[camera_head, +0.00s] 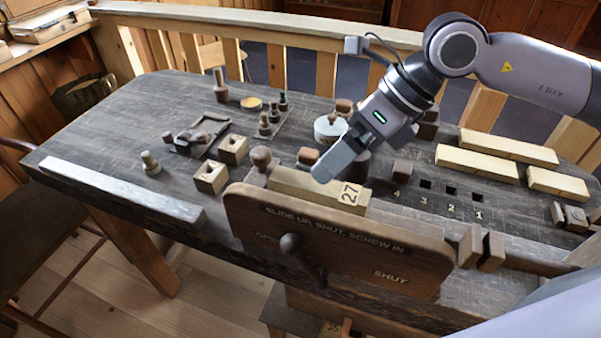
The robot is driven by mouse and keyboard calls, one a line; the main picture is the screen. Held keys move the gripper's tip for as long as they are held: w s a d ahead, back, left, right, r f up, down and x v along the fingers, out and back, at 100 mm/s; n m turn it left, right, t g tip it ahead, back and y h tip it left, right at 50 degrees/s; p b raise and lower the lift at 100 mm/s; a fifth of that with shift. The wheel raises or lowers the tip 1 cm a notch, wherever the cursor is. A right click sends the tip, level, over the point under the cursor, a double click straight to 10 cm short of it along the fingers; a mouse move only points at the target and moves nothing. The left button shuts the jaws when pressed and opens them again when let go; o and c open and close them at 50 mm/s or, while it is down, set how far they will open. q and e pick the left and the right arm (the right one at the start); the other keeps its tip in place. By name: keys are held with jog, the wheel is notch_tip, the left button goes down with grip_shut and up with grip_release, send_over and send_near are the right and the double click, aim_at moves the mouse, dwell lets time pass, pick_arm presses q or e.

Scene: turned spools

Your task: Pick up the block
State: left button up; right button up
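A long pale wooden block (300,188) marked 27 on its end lies behind the upright brown board, near the table's front edge. The board hides its lower front. Other pale blocks are in view, so I cannot tell for certain which one the task means. My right gripper (368,156) hangs above and just behind the marked block, with its fingers apart. Nothing shows between the fingers, and they seem clear of the block. My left gripper is not in view.
The brown board (350,248) with a dark knob stands at the front. Several pale bars (508,146) lie at the right. Two small holed blocks (211,177) and turned pieces stand left. A grey strip (120,190) lies along the front left edge. The far left tabletop is clear.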

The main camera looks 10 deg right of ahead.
aim_at(327, 185)
jog(key=shift+s+a+f+g, duration=0.1)
jog(key=shift+s+f+g, duration=0.05)
jog(key=shift+f, duration=0.35)
jog(key=shift+s+f+g, duration=0.1)
jog(key=shift+f+g, duration=0.05)
jog(key=shift+f, duration=0.3)
jog(key=p+x, duration=0.1)
jog(key=x, duration=0.2)
jog(key=p+x, duration=0.1)
jog(key=x, duration=0.2)
jog(key=shift+f, duration=0.35)
jog(key=shift+f+b, duration=0.2)
jog(key=shift+b, duration=0.35)
jog(key=c, duration=1.2)
